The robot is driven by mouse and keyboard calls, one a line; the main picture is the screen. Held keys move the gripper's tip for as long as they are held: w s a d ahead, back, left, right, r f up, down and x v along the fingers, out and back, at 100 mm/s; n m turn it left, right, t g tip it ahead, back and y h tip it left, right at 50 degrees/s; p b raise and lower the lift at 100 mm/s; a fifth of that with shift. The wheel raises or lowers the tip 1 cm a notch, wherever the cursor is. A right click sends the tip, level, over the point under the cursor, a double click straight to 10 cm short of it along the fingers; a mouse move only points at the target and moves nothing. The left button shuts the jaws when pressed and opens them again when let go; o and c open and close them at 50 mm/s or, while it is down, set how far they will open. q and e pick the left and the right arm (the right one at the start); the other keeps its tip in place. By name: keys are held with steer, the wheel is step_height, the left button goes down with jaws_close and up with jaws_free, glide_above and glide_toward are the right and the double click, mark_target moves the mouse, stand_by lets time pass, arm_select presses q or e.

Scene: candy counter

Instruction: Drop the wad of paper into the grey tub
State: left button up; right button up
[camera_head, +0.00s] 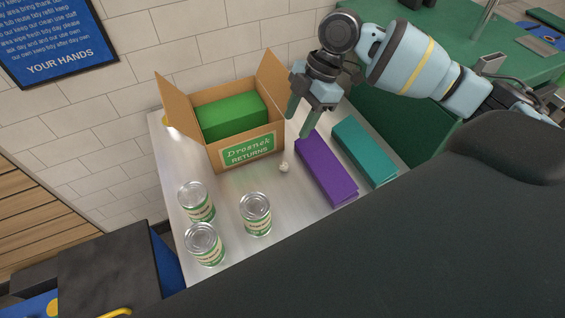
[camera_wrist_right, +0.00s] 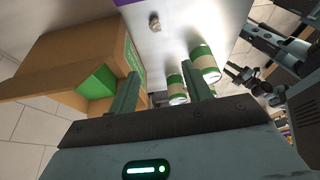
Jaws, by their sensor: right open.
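The wad of paper (camera_head: 284,168) is a small whitish lump lying on the metal counter, in front of the cardboard box and left of the purple box. It also shows near the top of the right wrist view (camera_wrist_right: 154,17). My right gripper (camera_head: 298,122) is open and empty, above and behind the wad, beside the cardboard box's right flap. Its two fingers (camera_wrist_right: 160,68) show apart in the wrist view, with nothing between them. What looks like my left gripper (camera_wrist_right: 240,75) is small at the right of that view; its jaws are unclear. I cannot make out a grey tub.
The open cardboard box (camera_head: 215,150), labelled returns, holds a green box (camera_head: 233,115). A purple box (camera_head: 326,170) and a teal box (camera_head: 364,152) lie on the right. Several cans (camera_head: 255,214) stand at the front left.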

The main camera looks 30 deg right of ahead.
glide_above(286, 163)
steer(key=d, duration=0.3)
steer(key=f, duration=0.9)
steer(key=shift+a, duration=0.2)
steer(key=shift+a+f, duration=0.25)
steer(key=shift+f, duration=0.25)
steer(key=shift+f, duration=0.1)
steer(key=shift+x, duration=2.4)
steer(key=shift+c, duration=0.4)
steer(key=c, duration=1)
